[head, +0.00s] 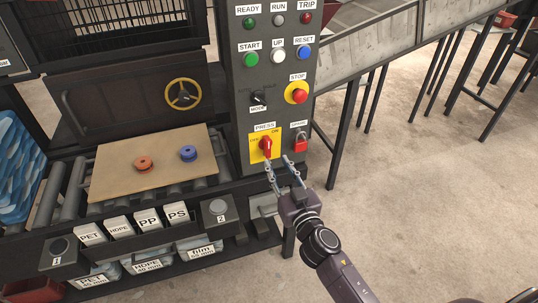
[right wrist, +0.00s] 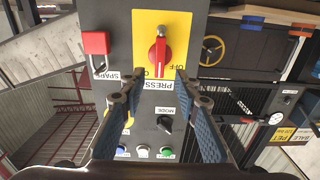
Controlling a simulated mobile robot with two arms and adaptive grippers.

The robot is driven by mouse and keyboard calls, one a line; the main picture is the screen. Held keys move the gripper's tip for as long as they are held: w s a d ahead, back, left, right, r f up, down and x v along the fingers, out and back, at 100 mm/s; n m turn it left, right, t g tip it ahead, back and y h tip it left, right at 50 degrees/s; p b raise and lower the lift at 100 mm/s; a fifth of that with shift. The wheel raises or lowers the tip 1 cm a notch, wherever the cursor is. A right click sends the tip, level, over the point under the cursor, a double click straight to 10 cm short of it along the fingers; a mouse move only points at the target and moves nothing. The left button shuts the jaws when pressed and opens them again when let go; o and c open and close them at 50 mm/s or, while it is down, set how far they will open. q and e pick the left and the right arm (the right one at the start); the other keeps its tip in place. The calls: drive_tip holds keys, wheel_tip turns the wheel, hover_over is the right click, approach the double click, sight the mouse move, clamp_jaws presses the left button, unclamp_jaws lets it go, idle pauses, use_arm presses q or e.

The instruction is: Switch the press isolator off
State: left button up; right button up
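The press isolator is a red rotary handle (head: 266,147) on a yellow plate (head: 257,157) marked OFF and ON, under the PRESS label on the dark control column. The handle stands about upright, its end near the ON word. In the right wrist view the red handle (right wrist: 158,54) appears upside down, just beyond my fingertips. My right gripper (head: 278,160) is open and empty, in front of and slightly below the handle. In the right wrist view the gripper (right wrist: 156,84) has its fingers spread, with clear space between them. My left gripper is not in view.
A red padlock (head: 301,143) hangs by the SPARE label just right of the isolator. Above are the MODE knob (head: 259,98), red STOP button (head: 299,95) and other buttons. Open floor is at right.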

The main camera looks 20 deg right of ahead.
sight(269, 148)
drive_tip(key=w, duration=0.7)
drive_tip(key=shift+w+a+f, duration=0.1)
drive_tip(key=shift+w, duration=0.1)
drive_tip(key=shift+c, duration=0.7)
clamp_jaws()
